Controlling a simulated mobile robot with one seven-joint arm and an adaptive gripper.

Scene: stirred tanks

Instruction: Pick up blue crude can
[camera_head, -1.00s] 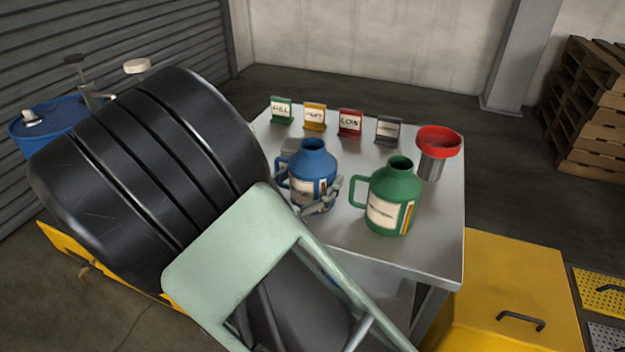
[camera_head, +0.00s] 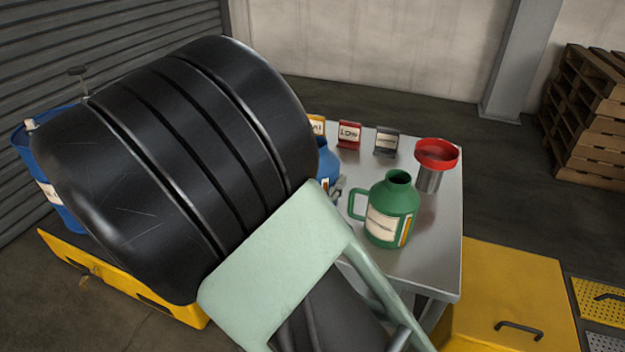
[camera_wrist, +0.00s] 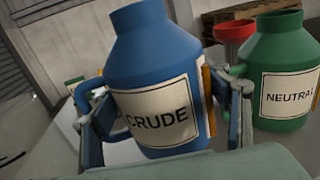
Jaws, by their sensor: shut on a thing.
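The blue crude can (camera_wrist: 152,60) fills the middle of the wrist view, with a white label reading CRUDE and a handle on its left. My gripper (camera_wrist: 165,125) is shut on it, one finger on each side of its body. The can looks slightly tilted in that view. In the head view my arm hides most of the blue can (camera_head: 328,165), and only its right edge shows, with part of a finger beside it. I cannot tell whether its base is clear of the table.
A green can (camera_head: 390,208), labelled NEUTRAL in the wrist view (camera_wrist: 283,75), stands close to the right on the metal table (camera_head: 430,255). A red funnel (camera_head: 437,155) is behind it. Small sign stands (camera_head: 349,135) line the back edge. A yellow box (camera_head: 510,300) is at right.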

